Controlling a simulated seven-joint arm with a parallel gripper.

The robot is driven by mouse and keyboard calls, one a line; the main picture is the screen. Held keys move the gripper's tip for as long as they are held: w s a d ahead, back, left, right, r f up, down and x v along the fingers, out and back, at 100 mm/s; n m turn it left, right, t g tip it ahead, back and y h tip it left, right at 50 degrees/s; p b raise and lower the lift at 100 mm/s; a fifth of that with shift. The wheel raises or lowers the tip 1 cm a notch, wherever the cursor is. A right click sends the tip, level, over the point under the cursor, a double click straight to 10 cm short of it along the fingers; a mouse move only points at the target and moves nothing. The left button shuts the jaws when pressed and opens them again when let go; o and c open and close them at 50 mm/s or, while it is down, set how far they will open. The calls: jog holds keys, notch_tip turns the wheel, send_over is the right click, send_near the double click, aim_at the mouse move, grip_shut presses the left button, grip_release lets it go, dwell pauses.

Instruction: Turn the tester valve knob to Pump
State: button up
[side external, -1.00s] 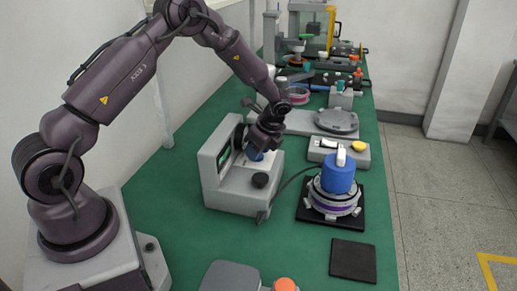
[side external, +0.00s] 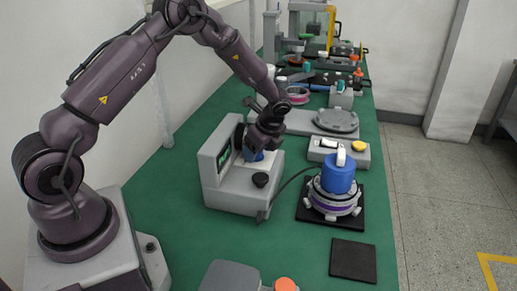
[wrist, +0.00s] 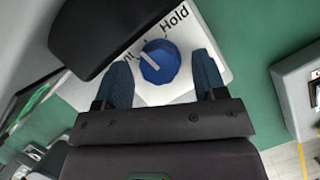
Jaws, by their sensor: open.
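The tester (side external: 228,185) is a grey box with a screen on the green bench. Its blue valve knob (wrist: 159,62) has a pale pointer bar and sits on a white label plate (wrist: 185,35) in the wrist view. "Hold" is readable on the plate, with part of another word beside the knob; "Pump" is not readable. My gripper (wrist: 165,75) is open, its two blue fingers on either side of the knob, apart from it. In the side view my gripper (side external: 256,153) is over the tester's top and mostly hides the knob.
A cable runs from the tester to a blue-topped hub motor (side external: 338,180) on a black pad. A dark square mat (side external: 353,260) lies in front. A grey box with a yellow button (side external: 358,146) stands behind.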

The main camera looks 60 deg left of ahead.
jog(key=v, duration=1.3)
jog(key=a+f+n, duration=0.1)
jog(key=f+n, duration=0.1)
jog(key=f, duration=0.2)
jog(key=s+a+f+n+g+h, duration=0.1)
jog(key=a+f+n, duration=0.1)
jog(key=f, duration=0.2)
jog(key=a+f+n, duration=0.2)
jog(key=f, duration=0.2)
jog(key=shift+s+a+g, duration=0.25)
jog(key=shift+g, duration=0.15)
